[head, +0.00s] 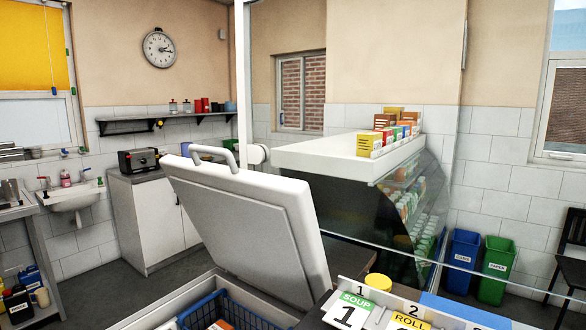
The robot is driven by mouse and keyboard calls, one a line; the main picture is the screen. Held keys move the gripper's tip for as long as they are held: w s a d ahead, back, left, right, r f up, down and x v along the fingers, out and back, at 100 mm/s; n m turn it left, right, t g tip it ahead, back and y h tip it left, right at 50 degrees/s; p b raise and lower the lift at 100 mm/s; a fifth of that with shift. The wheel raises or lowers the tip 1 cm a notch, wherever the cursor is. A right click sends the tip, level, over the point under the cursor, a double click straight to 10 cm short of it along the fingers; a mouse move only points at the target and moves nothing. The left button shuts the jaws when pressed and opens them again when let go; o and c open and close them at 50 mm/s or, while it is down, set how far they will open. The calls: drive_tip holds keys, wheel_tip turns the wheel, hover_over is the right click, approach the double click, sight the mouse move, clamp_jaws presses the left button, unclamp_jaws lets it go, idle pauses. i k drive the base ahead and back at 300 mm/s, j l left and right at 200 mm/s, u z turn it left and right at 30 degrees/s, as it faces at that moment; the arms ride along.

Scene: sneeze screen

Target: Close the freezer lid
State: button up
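The freezer lid (250,225) is a thick white panel standing open in the head view, tilted up steeply. A grey bar handle (222,162) is on its upper left edge. Below it is the open freezer; its pale rim (165,303) shows at the bottom. A dark blue wire basket (245,318) is inside the opening. The freezer's lower body is out of frame. I cannot make out my gripper in this view.
A clear screen with a white post (241,75) stands behind the lid. A glass display case (390,215) is beyond it. Numbered signs (350,312) and a yellow-lidded jar (378,282) are at the lower right. Floor (100,290) shows clear at left.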

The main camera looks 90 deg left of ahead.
sight(262, 228)
drive_tip(key=u, duration=2.45)
